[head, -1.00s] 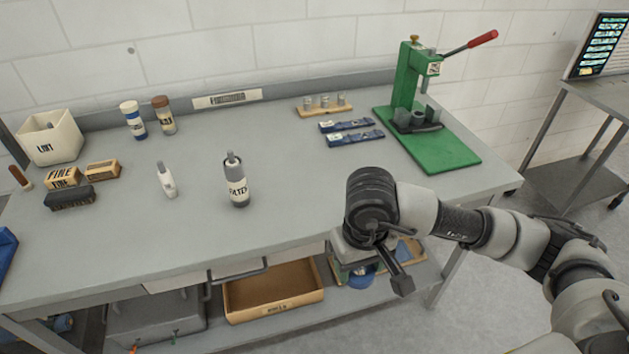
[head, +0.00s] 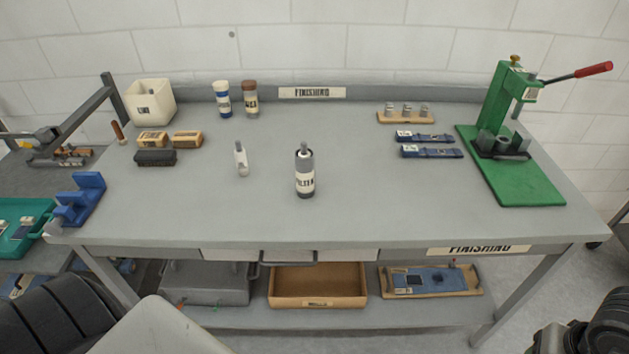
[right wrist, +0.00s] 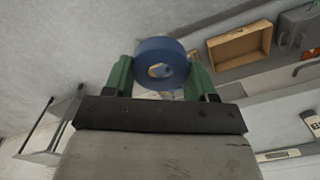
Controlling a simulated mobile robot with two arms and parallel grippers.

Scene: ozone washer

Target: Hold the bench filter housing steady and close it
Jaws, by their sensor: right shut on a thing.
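The filter housing (head: 305,175) stands upright near the middle of the bench (head: 390,205). It is a dark grey cylinder with a white label, and a lighter grey piece sticks up out of its open top. My right gripper (right wrist: 159,68) has green fingers shut on a round blue cap-like piece (right wrist: 153,50) with a pale hole in its middle. It is away from the housing; the floor and the bench's lower shelf show behind it. In the head view neither gripper shows, only parts of my arms at the lower corners.
A small white bottle (head: 241,160) stands left of the housing. A green press (head: 515,150) is at the bench's right, with blue strips (head: 430,152) beside it. Blocks (head: 155,157) and a white bin (head: 150,102) are at the left. The bench front around the housing is clear.

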